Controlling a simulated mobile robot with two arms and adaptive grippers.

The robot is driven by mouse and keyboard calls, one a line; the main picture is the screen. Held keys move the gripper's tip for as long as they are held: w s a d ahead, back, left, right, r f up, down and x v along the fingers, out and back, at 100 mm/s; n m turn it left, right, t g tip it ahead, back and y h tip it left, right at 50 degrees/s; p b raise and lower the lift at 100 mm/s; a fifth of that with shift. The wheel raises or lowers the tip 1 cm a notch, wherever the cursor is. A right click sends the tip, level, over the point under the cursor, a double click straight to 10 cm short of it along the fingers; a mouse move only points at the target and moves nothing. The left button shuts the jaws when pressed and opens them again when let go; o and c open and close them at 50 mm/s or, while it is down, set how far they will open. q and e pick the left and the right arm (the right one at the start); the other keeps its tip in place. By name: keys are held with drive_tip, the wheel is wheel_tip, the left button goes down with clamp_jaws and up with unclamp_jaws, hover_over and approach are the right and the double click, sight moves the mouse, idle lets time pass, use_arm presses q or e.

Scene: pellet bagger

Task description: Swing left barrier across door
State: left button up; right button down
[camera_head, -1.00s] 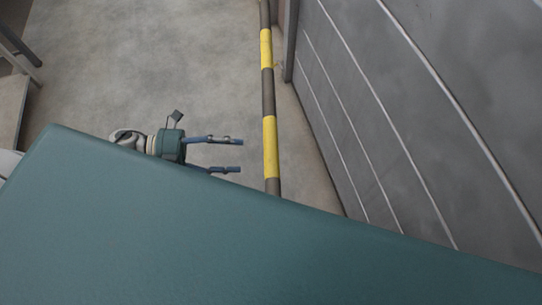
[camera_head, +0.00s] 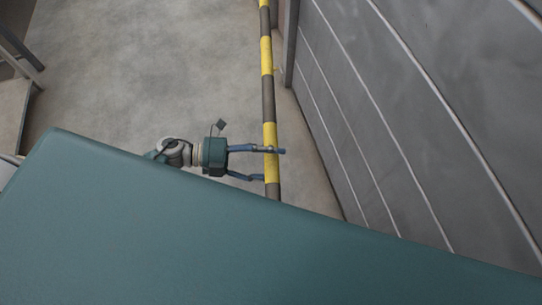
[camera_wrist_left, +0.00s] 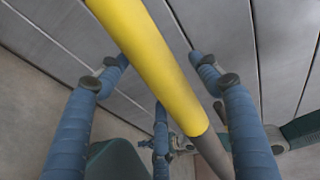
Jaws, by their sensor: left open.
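The left barrier is a long bar (camera_head: 267,92) with yellow and dark bands. It runs from the top of the head view down to the edge of my teal body, alongside the grey panelled door (camera_head: 400,130). My left gripper (camera_head: 274,164) comes in from the left with its fingers apart at a yellow band. One finger crosses over the bar in the head view; the other ends near its left edge. In the left wrist view the yellow band (camera_wrist_left: 160,65) passes between the open fingers (camera_wrist_left: 160,72), with no clear grip on it.
Bare concrete floor (camera_head: 150,70) lies open to the left. A railing and step edge (camera_head: 22,60) show at the far left.

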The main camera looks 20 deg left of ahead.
use_arm(q)
clamp_jaws()
drive_tip(key=w+d+n+t, duration=0.1)
drive_tip(key=w+d, duration=0.2)
drive_tip(key=d, duration=0.3)
drive_tip(key=w+d+n+t+y, duration=0.1)
drive_tip(key=w+d, duration=0.2)
drive_tip(key=d, duration=0.3)
drive_tip(key=w+d+n+t+p, duration=0.1)
drive_tip(key=w+d, duration=0.2)
drive_tip(key=d, duration=0.3)
drive_tip(key=shift+w+d+t+y, duration=0.3)
drive_tip(key=shift+w+y, duration=0.1)
drive_tip(key=shift+r, duration=0.1)
drive_tip(key=shift+c, duration=1.4)
unclamp_jaws()
drive_tip(key=shift+d, duration=0.15)
drive_tip(key=shift+o, duration=1.4)
drive_tip(key=shift+w+d, duration=0.2)
drive_tip(key=shift+s+a, duration=0.1)
